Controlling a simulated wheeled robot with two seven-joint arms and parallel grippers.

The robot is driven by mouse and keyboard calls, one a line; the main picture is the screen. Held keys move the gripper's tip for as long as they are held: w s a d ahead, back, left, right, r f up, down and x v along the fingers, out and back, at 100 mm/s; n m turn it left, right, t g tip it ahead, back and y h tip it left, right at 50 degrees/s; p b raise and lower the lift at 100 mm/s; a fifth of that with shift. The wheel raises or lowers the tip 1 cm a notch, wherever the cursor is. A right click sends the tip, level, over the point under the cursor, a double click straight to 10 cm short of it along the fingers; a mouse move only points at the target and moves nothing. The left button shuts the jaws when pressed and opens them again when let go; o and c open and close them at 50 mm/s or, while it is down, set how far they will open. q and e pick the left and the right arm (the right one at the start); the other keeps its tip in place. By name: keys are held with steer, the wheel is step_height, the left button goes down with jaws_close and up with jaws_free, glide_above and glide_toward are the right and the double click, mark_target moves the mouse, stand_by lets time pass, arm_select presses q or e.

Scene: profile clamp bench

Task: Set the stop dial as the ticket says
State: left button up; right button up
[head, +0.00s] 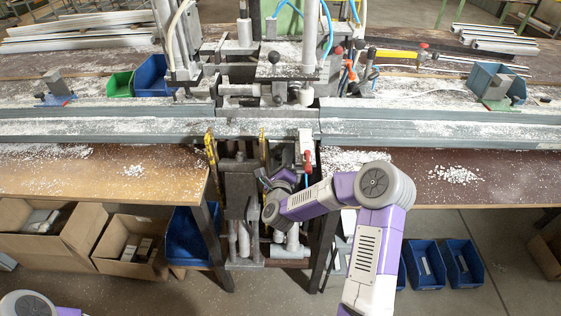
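My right arm reaches in from the lower right to the front of the clamp machine (240,190), below the bench edge. My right gripper (265,180) is at its end, small and dark against the machine's grey metal parts. I cannot tell whether its fingers are open or shut, or whether they touch anything. I cannot make out the stop dial or a ticket; the arm covers part of the machine front. Of my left arm only a rounded joint shows at the bottom left corner, and its gripper is out of view.
A long grey rail (420,130) covered in white chips crosses the bench. A blue bin (153,77) and a green bin (119,84) stand at the back left. Cardboard boxes (130,240) sit under the left tabletop. Blue bins (425,264) stand on the floor at right.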

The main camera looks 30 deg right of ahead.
steer(key=p+v, duration=0.1)
steer(key=v, duration=0.6)
steer(key=shift+s, duration=0.3)
steer(key=shift+a, duration=0.2)
steer(key=s+a+f+n+g+y+p, duration=0.3)
steer(key=a+f+n+g+y+p, duration=0.15)
steer(key=a+f+n+y, duration=0.75)
steer(key=s+a+f+n+g+p, duration=0.1)
steer(key=s+a+f+n+g, duration=0.2)
steer(key=s+n, duration=0.3)
steer(key=s+a+f+n+g+y+p, duration=0.1)
steer(key=s+a+f+n+g, duration=0.1)
steer(key=s+n, duration=0.4)
steer(key=s+a+f+n+g+p, duration=0.2)
steer(key=s+n+g, duration=0.3)
steer(key=s, duration=0.3)
steer(key=shift+s+a+f+n+y, duration=0.25)
steer(key=shift+a+f+n+y, duration=0.15)
steer(key=shift+a+f, duration=0.5)
